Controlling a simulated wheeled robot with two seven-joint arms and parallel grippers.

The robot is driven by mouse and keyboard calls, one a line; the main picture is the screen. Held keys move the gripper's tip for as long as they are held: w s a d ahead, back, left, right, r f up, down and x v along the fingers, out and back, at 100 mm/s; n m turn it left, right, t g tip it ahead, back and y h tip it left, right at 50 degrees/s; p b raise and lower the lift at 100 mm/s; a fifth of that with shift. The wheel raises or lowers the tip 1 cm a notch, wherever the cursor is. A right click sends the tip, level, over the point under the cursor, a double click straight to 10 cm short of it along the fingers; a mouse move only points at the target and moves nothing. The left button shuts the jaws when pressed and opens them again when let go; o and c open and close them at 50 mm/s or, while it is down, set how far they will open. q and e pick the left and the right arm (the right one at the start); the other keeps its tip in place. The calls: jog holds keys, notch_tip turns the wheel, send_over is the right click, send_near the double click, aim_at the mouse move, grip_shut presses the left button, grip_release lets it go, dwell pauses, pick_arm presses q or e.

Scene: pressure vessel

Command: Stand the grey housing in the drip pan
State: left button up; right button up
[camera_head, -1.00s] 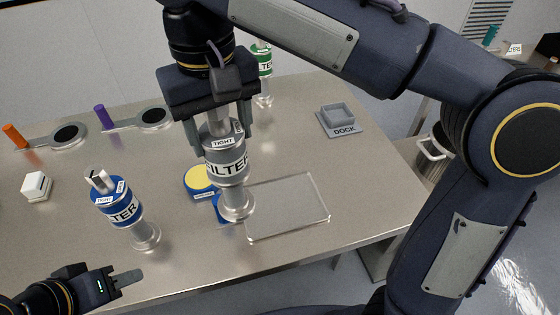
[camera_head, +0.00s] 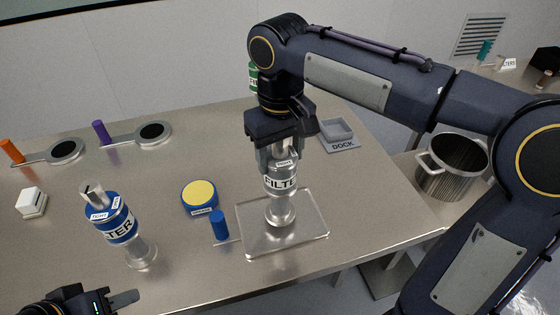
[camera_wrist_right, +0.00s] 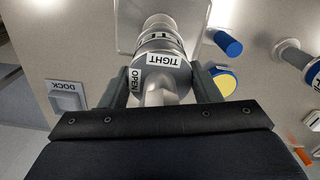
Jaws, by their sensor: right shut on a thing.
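The grey housing (camera_head: 280,186), labelled FILTER with a TIGHT tag on top, is upright over the drip pan (camera_head: 312,240). Its clear lower bowl (camera_head: 280,214) appears within the pan's outline; I cannot tell whether its base touches the pan floor. My right gripper (camera_head: 280,156) is shut on the top of the grey housing from above. In the right wrist view the housing (camera_wrist_right: 160,55) sits between the fingers, with the pan (camera_wrist_right: 128,25) beyond it. My left gripper (camera_head: 122,299) shows only in part at the lower left, away from the housing; its jaw opening is unclear.
A blue FILTER housing (camera_head: 117,222) stands left of the pan. A blue cylinder (camera_head: 218,224) and a yellow-topped grease tin (camera_head: 199,195) are close to the pan's left side. The grey dock (camera_head: 339,136) is behind right. A steel pot (camera_head: 452,170) stands beyond the table's right edge.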

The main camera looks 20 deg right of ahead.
jog(key=shift+f, duration=1.1)
jog(key=shift+f, duration=0.15)
jog(key=o, duration=1.6)
jog(key=shift+o, duration=0.2)
